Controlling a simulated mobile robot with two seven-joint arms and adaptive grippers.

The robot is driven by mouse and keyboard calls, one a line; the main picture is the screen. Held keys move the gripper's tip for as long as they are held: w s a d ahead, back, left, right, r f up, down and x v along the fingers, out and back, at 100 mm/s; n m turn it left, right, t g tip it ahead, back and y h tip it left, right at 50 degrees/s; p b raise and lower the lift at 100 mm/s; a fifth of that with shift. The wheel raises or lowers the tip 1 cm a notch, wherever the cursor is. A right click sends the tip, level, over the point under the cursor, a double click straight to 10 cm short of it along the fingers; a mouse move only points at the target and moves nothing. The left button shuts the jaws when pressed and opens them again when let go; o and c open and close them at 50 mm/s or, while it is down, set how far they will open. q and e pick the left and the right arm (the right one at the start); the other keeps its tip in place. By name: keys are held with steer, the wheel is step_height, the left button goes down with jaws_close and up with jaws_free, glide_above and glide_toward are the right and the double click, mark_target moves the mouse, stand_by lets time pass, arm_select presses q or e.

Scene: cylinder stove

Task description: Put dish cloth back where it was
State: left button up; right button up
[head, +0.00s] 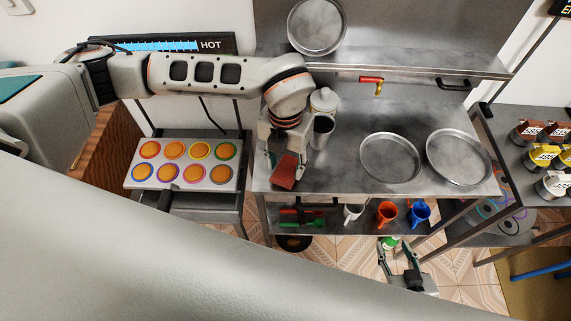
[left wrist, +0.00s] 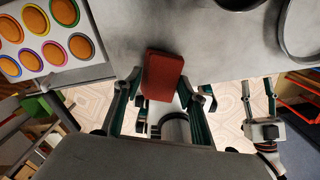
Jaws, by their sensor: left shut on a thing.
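The dish cloth (head: 286,172) is a red, folded, block-like piece. My left gripper (head: 283,158) is shut on it at the front left edge of the steel counter (head: 345,150). In the left wrist view the cloth (left wrist: 161,76) sits between the two fingers, its far end over the counter edge. Whether it touches the counter is unclear. My right gripper (head: 396,248) is low in front of the counter, with its fingers apart. It also shows in the left wrist view (left wrist: 258,92).
A metal canister (head: 322,130) is just right of my left gripper. Two round pans (head: 390,158) lie further right. Mugs (head: 387,211) stand on the shelf below. The counter between canister and pans is partly clear.

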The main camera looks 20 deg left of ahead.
mark_target(285, 169)
arm_select(q)
steer(key=shift+f, duration=0.6)
steer(key=shift+f, duration=0.1)
steer(key=o, duration=1)
steer(key=shift+r, duration=0.4)
step_height(285, 169, up, 12)
steer(key=shift+f+b, duration=0.2)
steer(key=shift+b, duration=0.4)
steer(key=shift+s+f, duration=0.1)
steer(key=shift+s, duration=0.05)
